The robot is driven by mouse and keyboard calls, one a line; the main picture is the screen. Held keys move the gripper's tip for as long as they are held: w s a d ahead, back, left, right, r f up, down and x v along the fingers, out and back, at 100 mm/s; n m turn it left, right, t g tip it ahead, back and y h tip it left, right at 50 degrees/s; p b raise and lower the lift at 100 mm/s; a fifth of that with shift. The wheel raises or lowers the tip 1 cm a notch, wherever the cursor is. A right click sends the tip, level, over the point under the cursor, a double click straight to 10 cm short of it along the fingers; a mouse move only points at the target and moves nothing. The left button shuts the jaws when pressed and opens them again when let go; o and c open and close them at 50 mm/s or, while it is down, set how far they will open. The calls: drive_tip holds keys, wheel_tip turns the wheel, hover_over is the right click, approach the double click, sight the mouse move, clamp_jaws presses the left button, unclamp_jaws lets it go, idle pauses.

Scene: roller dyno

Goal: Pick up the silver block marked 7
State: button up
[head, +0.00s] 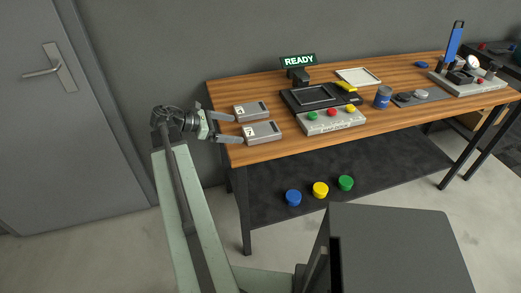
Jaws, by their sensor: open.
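The silver block marked 7 (264,132) lies flat near the left end of the wooden table (330,122). A second silver block (252,111) lies just behind it, with a mark too small to read surely. My gripper (238,128) reaches in from the left at the table's left edge. Its two fingers are spread apart with nothing between them. The fingertips are close to the left ends of the two blocks, the lower one by the block marked 7. I cannot tell whether they touch.
Right of the blocks stand a panel with coloured buttons (334,122), a black device (316,96) and a READY sign (298,60). A blue can (383,97) is farther right. Blue, yellow and green knobs (320,189) are on the dark lower shelf. A grey door (70,110) is left.

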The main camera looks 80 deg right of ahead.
sight(260, 130)
drive_tip(key=s, duration=0.2)
drive_tip(key=shift+s+d+r+g, duration=0.2)
drive_tip(key=shift+s+d+g, duration=0.1)
drive_tip(key=shift+d+g, duration=0.1)
drive_tip(key=shift+b+x, duration=0.45)
drive_tip(key=shift+x, duration=0.65)
drive_tip(key=shift+a+b+x, duration=0.2)
drive_tip(key=shift+b+x, duration=0.25)
drive_tip(key=shift+x, duration=0.9)
drive_tip(key=shift+a+b+x, duration=0.15)
drive_tip(key=shift+b+x, duration=0.25)
drive_tip(key=shift+x, duration=1)
drive_tip(key=shift+s+r, duration=0.1)
drive_tip(key=shift+s, duration=0.05)
drive_tip(key=c, duration=1.8)
